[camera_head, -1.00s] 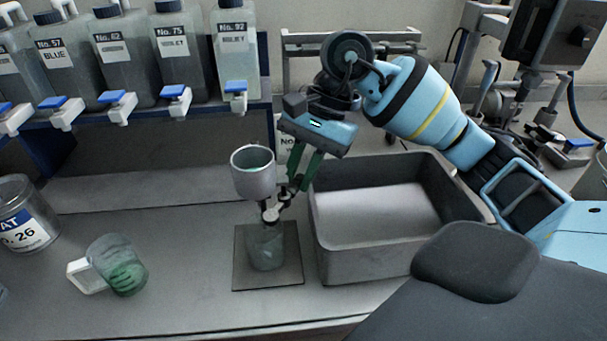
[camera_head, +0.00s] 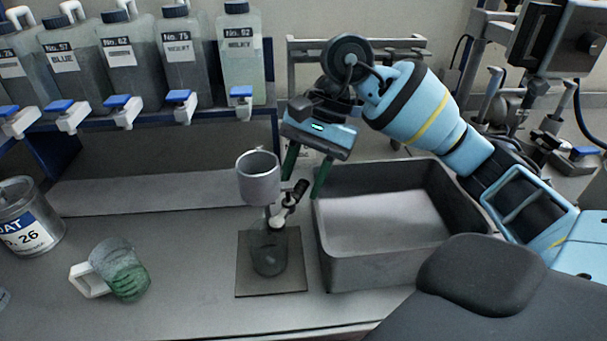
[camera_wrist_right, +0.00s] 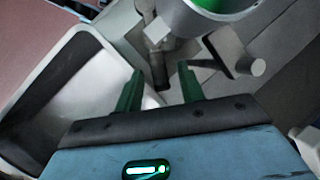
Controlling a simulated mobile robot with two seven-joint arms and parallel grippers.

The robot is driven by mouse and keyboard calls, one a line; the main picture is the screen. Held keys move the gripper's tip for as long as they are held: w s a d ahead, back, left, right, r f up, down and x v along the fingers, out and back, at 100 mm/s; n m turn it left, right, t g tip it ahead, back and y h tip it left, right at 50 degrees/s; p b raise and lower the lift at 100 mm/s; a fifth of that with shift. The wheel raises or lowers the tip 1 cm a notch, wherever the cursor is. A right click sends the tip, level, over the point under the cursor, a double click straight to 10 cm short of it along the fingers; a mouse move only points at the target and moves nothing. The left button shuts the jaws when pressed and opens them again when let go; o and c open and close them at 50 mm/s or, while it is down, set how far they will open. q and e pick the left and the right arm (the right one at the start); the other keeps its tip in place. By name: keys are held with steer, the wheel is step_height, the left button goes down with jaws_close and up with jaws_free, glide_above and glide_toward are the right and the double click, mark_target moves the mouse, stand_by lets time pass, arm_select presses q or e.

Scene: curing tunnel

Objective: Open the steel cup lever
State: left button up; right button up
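The steel cup (camera_head: 259,182) stands above a clear jar (camera_head: 268,252) on a dark square plate (camera_head: 243,282). Its lever (camera_head: 292,198) sticks up at a slant on the right of the fitting under the cup. My right gripper (camera_head: 306,172) is open and empty, with its green fingers apart just right of the cup and above the lever. Contact between fingers and lever is not visible. My left gripper is out of view.
A grey bin (camera_head: 385,265) stands close right of the plate. A mug with green contents (camera_head: 122,272) and a labelled jar (camera_head: 28,220) are at the left. Several bottles with blue taps (camera_head: 240,60) line the shelf behind. Bench between mug and plate is clear.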

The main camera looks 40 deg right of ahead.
steer(key=v, duration=0.7)
steer(key=shift+d+r, duration=0.15)
steer(key=shift+r, duration=0.25)
stand_by(0.3)
